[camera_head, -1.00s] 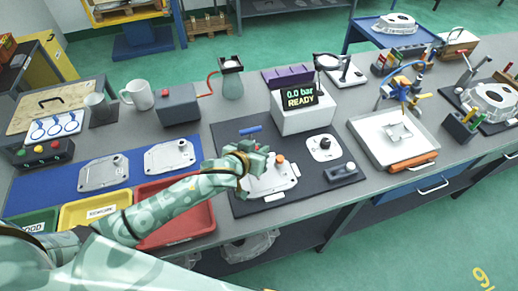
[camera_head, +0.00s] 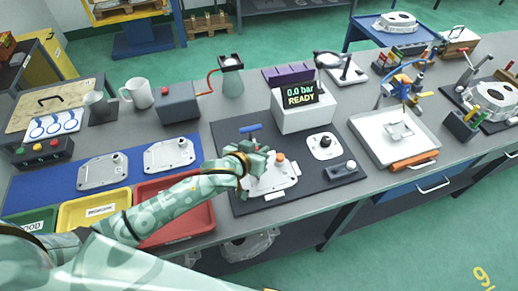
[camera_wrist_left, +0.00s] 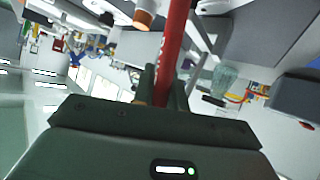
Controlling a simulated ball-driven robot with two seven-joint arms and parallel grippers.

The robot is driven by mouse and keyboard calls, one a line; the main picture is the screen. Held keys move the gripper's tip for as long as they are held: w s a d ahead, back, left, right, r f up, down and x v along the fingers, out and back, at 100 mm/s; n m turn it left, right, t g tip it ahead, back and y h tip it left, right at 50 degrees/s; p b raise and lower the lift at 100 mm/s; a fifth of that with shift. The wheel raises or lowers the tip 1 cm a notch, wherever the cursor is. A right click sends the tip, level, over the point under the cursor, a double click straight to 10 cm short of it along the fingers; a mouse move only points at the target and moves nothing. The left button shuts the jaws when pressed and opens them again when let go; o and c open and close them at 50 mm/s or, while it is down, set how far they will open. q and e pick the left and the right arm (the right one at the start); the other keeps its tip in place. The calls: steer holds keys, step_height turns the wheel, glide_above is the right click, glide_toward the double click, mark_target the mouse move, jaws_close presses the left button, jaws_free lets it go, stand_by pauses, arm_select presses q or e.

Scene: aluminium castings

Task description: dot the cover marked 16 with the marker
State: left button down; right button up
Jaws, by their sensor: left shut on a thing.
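Two more grey covers, a left one (camera_head: 103,171) and a right one (camera_head: 168,155), lie on the blue mat. No number is readable on any cover. My right gripper is not in view.
A white plate with a dark centre (camera_head: 324,146) lies right of the cover. A red bin (camera_head: 190,228) and a yellow bin (camera_head: 95,210) stand at the front left.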

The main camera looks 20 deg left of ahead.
arm_select(q)
steer(key=shift+s+f, duration=0.1)
stand_by(0.8)
steer(key=shift+f+p, duration=0.1)
steer(key=shift+p, duration=0.2)
stand_by(0.5)
step_height(320, 180, up, 7)
steer(key=p, duration=0.8)
stand_by(0.3)
